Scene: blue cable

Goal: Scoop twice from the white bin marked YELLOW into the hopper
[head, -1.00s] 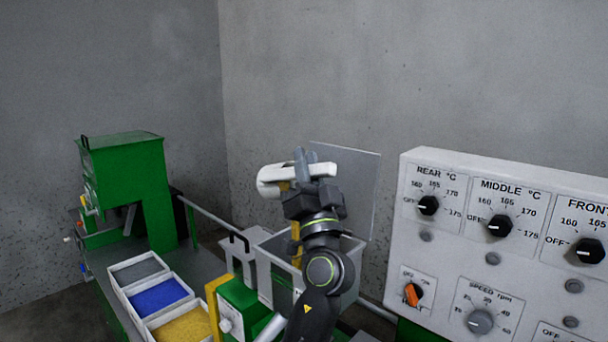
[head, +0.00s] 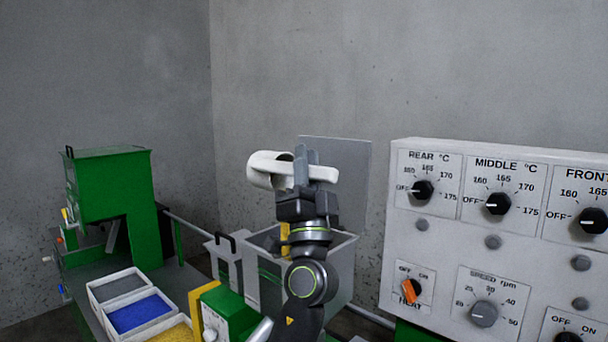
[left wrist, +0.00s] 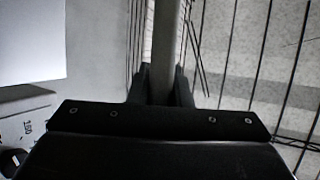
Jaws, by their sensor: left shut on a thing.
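My left gripper (head: 306,166) is shut on the handle of a white scoop (head: 266,170). The scoop is held high, its rounded bowl to the left; I cannot tell whether it holds anything. The handle (left wrist: 166,45) runs between the fingers in the left wrist view. A grey open-topped hopper (head: 340,262) stands below and behind the arm, its raised lid (head: 350,185) behind the gripper. The arm hides part of its opening. The white bin with yellow granules (head: 172,336) is at the lower left, cut by the picture's edge; no label shows. My right gripper is not in view.
White bins with blue (head: 140,312) and grey (head: 117,286) granules adjoin the yellow one. A green machine housing (head: 112,195) stands at the left. A white control panel (head: 455,240) with knobs stands close on the right. The space above the scoop is clear.

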